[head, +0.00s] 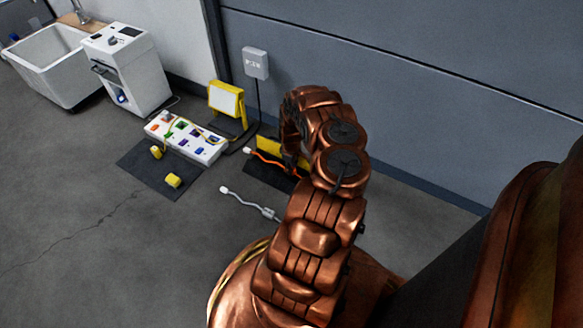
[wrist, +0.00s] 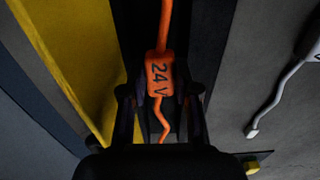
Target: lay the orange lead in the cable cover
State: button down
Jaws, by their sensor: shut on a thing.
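The orange lead (head: 263,158) runs from its pale plug at the left towards my gripper (head: 291,163) in the head view. In the wrist view the lead's orange "24 V" tag (wrist: 160,74) sits between the fingers of my gripper (wrist: 160,96), which is shut on it. The cable cover shows a raised yellow lid (head: 268,145) beside a dark base. In the wrist view the yellow lid (wrist: 75,50) is at the left and the lead is over the dark strip. My arm hides part of the cover in the head view. I cannot tell the lead's height above the base.
A grey lead (head: 250,203) lies on the floor near my arm. A white panel (head: 200,145) with coloured parts and yellow blocks (head: 172,180) is on a dark mat at the left. A yellow lamp (head: 226,100) and wall box (head: 255,64) stand behind. Front-left floor is clear.

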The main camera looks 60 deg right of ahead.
jog(key=shift+f+b, duration=0.45)
jog(key=shift+f, duration=0.7)
dwell(0.4)
jog(key=c, duration=0.8)
grip_release()
jog(key=shift+o, duration=0.2)
jog(key=shift+r, duration=0.1)
jog(key=shift+r+p, duration=4.9)
jog(key=shift+p, duration=0.05)
jog(key=shift+r, duration=0.1)
